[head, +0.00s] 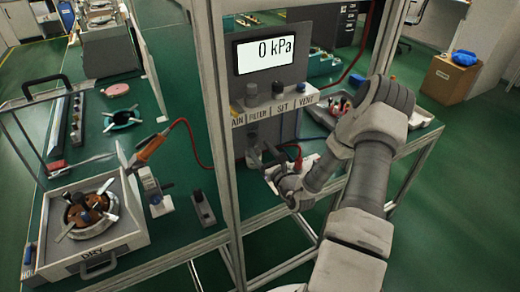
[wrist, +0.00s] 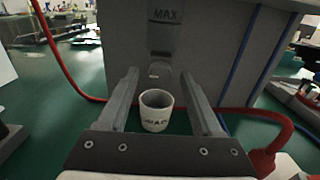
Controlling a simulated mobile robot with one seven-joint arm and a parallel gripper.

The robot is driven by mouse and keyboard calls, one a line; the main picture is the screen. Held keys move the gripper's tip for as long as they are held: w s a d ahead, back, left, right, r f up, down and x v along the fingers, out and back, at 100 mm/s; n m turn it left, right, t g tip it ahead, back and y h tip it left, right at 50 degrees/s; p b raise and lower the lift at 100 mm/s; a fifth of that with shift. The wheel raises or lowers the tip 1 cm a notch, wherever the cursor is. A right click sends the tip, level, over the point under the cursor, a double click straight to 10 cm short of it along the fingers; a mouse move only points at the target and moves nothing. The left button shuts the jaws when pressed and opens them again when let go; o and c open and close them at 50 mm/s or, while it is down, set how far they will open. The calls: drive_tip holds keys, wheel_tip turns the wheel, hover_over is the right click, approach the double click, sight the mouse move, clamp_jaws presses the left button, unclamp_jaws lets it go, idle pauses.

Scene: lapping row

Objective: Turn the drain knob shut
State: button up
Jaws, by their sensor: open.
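In the wrist view my gripper (wrist: 159,76) is open, with one finger on each side of a small grey fitting (wrist: 160,71) under a column marked MAX. This looks like the drain knob, but its turn position cannot be told. No contact with the fingers shows. A white cup (wrist: 156,112) with dark lettering stands below it, between the fingers in the picture. In the head view my gripper (head: 266,160) is low in front of the grey panel (head: 284,72). There the fitting is too small and covered to make out.
A metal frame post (head: 217,110) stands close left of my gripper. A red hose (wrist: 75,80) hangs left of the fingers; a red fitting (wrist: 270,148) is at right.

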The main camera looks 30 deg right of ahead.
drive_tip(key=shift+w, duration=0.2)
drive_tip(key=shift+c, duration=0.2)
clamp_jaws()
drive_tip(key=shift+m+p, duration=0.35)
drive_tip(key=shift+m, duration=0.05)
drive_tip(key=m+p, duration=0.2)
drive_tip(key=m, duration=0.1)
drive_tip(key=shift+r+m+p, duration=0.15)
drive_tip(key=shift+m+p, duration=0.2)
drive_tip(key=shift+m, duration=0.05)
drive_tip(key=m+p, duration=0.3)
drive_tip(key=m, duration=0.2)
drive_tip(key=shift+m, duration=0.4)
